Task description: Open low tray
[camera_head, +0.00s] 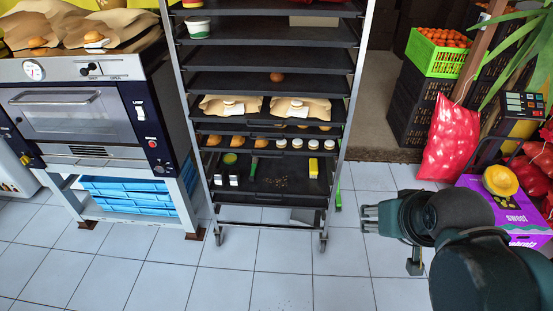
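A tall wheeled rack holds several dark trays. Its low tray (300,186) sits near the bottom of the rack, with a dark front edge that looks level with the rack's posts. Small jars, a green-handled tool, a yellow item and scattered dark bits lie on it. My gripper (368,218) is to the right of the rack, pointing left, apart from the low tray and touching nothing. Its fingers are small and seen at an angle, so their opening is unclear. Nothing shows held in it.
An oven (85,120) on a stand is at the left, with blue packs (130,198) below. A green crate of oranges (437,55), a red net sack (450,138) and a purple box (510,212) are at the right. The tiled floor (220,275) before the rack is clear.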

